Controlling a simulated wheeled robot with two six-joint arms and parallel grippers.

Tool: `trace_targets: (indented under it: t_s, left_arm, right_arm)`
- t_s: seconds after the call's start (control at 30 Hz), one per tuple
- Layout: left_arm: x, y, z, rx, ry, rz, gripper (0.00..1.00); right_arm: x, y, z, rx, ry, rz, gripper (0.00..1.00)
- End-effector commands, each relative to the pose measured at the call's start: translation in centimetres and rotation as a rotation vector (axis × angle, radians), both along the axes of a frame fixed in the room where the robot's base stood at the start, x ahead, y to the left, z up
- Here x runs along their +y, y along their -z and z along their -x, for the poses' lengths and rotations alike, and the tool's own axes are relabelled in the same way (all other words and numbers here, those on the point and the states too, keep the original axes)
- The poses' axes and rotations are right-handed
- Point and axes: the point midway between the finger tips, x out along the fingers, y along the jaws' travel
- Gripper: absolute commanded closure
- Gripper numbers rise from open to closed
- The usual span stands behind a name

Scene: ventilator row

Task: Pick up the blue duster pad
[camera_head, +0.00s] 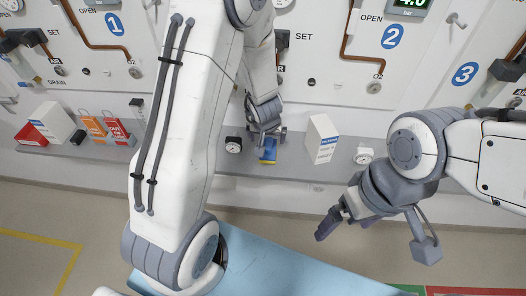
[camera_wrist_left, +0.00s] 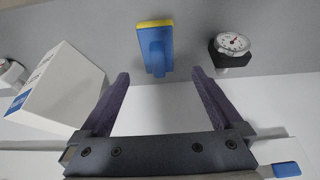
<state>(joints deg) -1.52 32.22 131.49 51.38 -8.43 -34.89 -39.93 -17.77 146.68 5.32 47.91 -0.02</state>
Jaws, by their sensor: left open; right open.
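The blue duster pad (camera_head: 268,150) has a yellow edge and is on the grey shelf under the wall panels. In the left wrist view the blue pad (camera_wrist_left: 155,48) is at the top middle, beyond the fingertips and in line with the gap between them. My left gripper (camera_head: 266,128) is open and empty at the shelf, just behind the pad in the head view. Its two dark fingers (camera_wrist_left: 160,78) show apart in the wrist view, not around the pad. My right gripper (camera_head: 342,220) is open and empty in front of the shelf, to the right.
A white box (camera_head: 321,139) stands right of the pad. A round gauge (camera_wrist_left: 232,43) on a black base sits on the pad's other side; it also shows in the head view (camera_head: 233,145). Another gauge (camera_head: 363,155) is farther right. Red tags (camera_head: 116,130) are at left.

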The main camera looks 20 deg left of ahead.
Motion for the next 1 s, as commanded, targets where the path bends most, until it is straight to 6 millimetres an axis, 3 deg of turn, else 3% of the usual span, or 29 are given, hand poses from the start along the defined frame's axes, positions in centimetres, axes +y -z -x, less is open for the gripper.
trace_targets:
  t_s: [0.03, 0.27, 0.53, 0.83, 0.87, 1.0]
  left_arm:
    - [0.1, 1.5, -0.3, 0.002, 0.000, 0.000, 0.00]
    - [0.3, 3.0, -1.1, 0.001, 0.000, 0.000, 0.00]
    - [0.5, 6.7, -2.6, 0.002, -0.001, 0.000, 0.00]
    - [0.6, 7.1, -3.0, 0.000, -0.002, 0.000, 0.00]
    - [0.6, 7.1, -3.0, 0.000, -0.002, 0.000, 0.08]
    - [0.6, 7.1, -3.0, 0.000, -0.002, 0.000, 0.61]
  right_arm:
    - [0.0, 1.1, 0.0, 0.000, 0.000, 0.000, 0.00]
    - [0.0, 2.0, 0.0, 0.000, 0.000, 0.000, 0.00]
    - [0.0, 4.2, 0.0, 0.000, 0.000, 0.000, 0.00]
    - [0.0, 4.3, 0.0, 0.000, 0.000, 0.000, 0.00]
    - [0.0, 4.3, 0.0, 0.000, 0.000, 0.000, 0.00]
    - [0.0, 4.3, 0.0, 0.000, 0.000, 0.000, 0.00]
